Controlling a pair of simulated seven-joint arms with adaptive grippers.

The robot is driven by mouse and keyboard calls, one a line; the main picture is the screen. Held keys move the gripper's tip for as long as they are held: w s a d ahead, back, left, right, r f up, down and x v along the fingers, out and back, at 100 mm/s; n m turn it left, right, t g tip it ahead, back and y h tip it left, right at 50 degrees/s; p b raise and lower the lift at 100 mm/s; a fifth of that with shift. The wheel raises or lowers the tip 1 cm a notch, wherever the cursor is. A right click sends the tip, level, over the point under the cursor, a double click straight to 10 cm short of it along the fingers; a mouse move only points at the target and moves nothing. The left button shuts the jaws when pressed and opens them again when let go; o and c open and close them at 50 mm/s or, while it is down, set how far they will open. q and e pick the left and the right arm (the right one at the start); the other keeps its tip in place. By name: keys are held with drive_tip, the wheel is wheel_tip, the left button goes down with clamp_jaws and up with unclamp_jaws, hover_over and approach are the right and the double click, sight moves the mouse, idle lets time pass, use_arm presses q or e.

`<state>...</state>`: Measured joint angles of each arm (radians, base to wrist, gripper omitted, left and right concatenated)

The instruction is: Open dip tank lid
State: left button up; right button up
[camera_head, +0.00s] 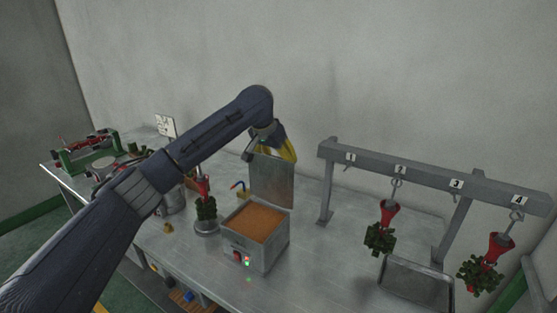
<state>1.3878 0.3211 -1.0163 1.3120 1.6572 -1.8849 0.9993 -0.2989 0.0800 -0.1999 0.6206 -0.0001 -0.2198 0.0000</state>
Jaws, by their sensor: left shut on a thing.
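The dip tank (279,255) is a grey metal box on the table, filled with orange-brown material, with red and green lights on its front. Its lid (273,182) stands raised, roughly upright, at the tank's back edge. My left gripper (258,153) is at the top of the lid, shut on its upper edge. The arm partly hides the gripper, so the exact contact is hard to see. My right gripper is not in view.
A numbered rack (430,177) stands to the right, with red-topped green trees (379,238) hanging from hooks. A metal tray (418,283) lies below it. A red and green tree on a round base (206,210) stands left of the tank. Equipment (88,150) fills the far left.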

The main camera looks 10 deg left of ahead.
use_arm(q)
drive_tip(key=o, duration=1.4)
drive_tip(key=shift+d+r, duration=0.2)
drive_tip(key=shift+r, duration=0.25)
drive_tip(key=shift+o, duration=0.8)
drive_tip(key=shift+a+f, duration=0.1)
drive_tip(key=shift+f, duration=0.1)
drive_tip(key=v, duration=1.2)
drive_tip(key=shift+a, duration=0.15)
